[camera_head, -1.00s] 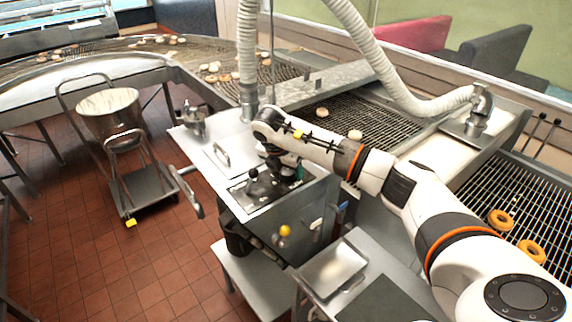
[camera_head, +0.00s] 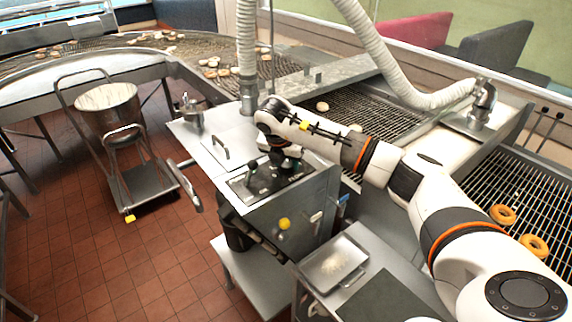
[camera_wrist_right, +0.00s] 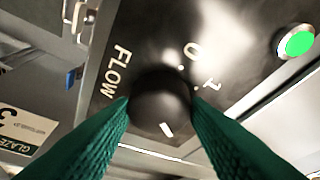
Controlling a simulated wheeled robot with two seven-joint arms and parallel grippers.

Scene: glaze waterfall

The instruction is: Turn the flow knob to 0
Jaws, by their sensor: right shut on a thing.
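The black round flow knob (camera_wrist_right: 160,97) sits on a dark panel (camera_wrist_right: 135,40) in the right wrist view. The word FLOW is printed to its left, with a 0 (camera_wrist_right: 192,50) and a 1 (camera_wrist_right: 212,84) at its upper right. A white mark (camera_wrist_right: 167,129) shows at the knob's lower side, away from the 0. The green fingers of my right gripper (camera_wrist_right: 160,108) are shut on the knob, one on each side. In the head view my right gripper (camera_head: 284,160) is over the cabinet's control panel, and the knob is hidden there. My left gripper is not in view.
A green button (camera_wrist_right: 297,41) is right of the knob. In the head view, a black ball-topped lever (camera_head: 252,170) stands just left of my gripper. A yellow knob (camera_head: 284,224) is on the cabinet front. A metal tray (camera_head: 335,262) and a cart with a bucket (camera_head: 107,110) stand nearby.

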